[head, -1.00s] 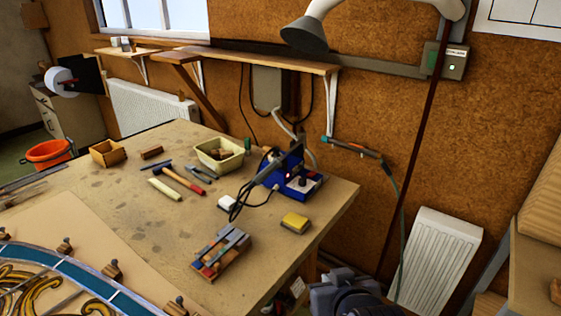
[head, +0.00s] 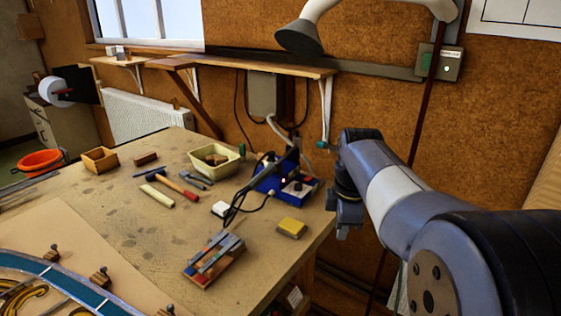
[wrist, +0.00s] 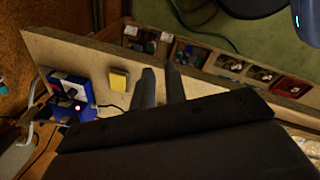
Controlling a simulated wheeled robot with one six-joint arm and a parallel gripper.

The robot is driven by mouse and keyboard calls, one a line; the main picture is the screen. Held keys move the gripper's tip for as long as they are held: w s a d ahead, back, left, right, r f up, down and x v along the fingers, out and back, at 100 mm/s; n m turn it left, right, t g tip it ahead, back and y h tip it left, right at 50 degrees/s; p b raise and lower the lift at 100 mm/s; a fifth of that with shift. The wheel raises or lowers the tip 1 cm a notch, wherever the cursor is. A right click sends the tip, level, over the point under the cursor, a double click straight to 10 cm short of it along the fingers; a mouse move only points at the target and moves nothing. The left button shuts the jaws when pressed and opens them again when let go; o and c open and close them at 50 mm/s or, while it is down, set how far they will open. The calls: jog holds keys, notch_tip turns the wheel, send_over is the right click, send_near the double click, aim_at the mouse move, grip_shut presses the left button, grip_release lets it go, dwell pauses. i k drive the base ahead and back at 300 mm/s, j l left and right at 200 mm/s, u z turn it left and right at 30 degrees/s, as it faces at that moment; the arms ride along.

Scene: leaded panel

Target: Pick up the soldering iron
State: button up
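The blue soldering station (head: 288,184) stands near the bench's right rear edge, with a red light on its front. The soldering iron (head: 262,172) seems to be the dark, slanted handle at its left side, with a black cable looping below; its tip is hard to make out. In the wrist view the station (wrist: 70,93) lies left of my fingers, and the iron is not clearly visible. My gripper (wrist: 162,76) is open and empty, its two dark fingers apart. In the head view my arm stands right of the station, beyond the bench edge.
A yellow sponge (head: 292,228) lies in front of the station, with a rack of coloured sticks (head: 213,260) nearer. A cream tub (head: 216,162) and hand tools lie left. A shelf (head: 250,62) overhangs behind. Small bins (wrist: 228,62) show below the bench edge in the wrist view.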

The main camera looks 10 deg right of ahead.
aim_at(254, 183)
jog(key=i+l+u, duration=0.1)
jog(key=u, duration=0.25)
jog(key=i+l+u, duration=0.1)
jog(key=u, duration=0.2)
jog(key=l+u, duration=0.1)
jog(key=u, duration=0.25)
jog(key=i+l+u, duration=0.1)
jog(key=l, duration=0.25)
jog(key=i+l+u, duration=0.1)
jog(key=l, duration=0.25)
jog(key=i+l+u, duration=0.1)
jog(key=l, duration=0.3)
jog(key=i+l, duration=0.25)
jog(key=l, duration=0.15)
jog(key=i+l+u, duration=0.15)
jog(key=l, duration=0.2)
